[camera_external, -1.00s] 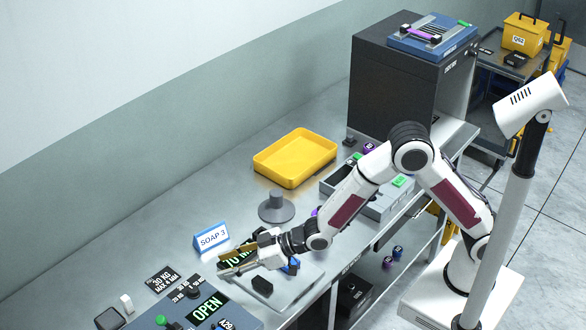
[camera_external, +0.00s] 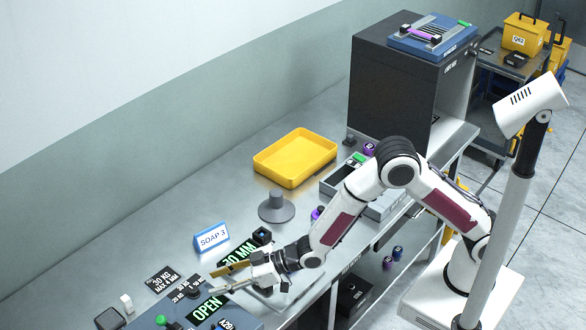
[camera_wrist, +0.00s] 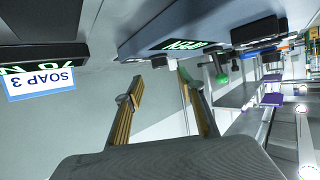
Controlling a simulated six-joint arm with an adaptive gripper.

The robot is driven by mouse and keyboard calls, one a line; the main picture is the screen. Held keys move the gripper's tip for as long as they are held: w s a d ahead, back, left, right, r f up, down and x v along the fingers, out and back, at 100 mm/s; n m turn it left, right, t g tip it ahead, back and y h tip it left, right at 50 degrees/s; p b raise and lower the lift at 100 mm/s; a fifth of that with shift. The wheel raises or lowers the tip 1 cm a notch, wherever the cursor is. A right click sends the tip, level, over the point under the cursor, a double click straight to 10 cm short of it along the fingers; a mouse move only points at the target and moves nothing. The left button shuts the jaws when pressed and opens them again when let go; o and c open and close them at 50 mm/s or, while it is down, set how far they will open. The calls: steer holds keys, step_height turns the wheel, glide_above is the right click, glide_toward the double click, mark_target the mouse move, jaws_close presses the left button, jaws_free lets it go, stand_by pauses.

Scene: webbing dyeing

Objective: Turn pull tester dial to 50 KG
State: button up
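The tester (camera_external: 235,318) is a blue-grey unit at the lower left of the outside view, with a lit OPEN display (camera_external: 208,309). A small dark knob (camera_external: 194,288) with white-lettered markings sits behind it, apparently the dial; its setting is too small to read. My gripper (camera_external: 217,279) is open and empty, its fingers spread above the bench close to the right of the knob. In the wrist view my gripper (camera_wrist: 163,95) also shows apart fingers, with the tester's underlit front (camera_wrist: 150,30) beyond them. I cannot make out the knob there.
A 30 KG card (camera_external: 163,278) lies left of the knob. A grey round stand (camera_external: 277,208) and yellow tray (camera_external: 294,158) are farther back.

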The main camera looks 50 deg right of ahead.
mark_target(196, 288)
steer(key=shift+x, duration=3.45)
jaws_close()
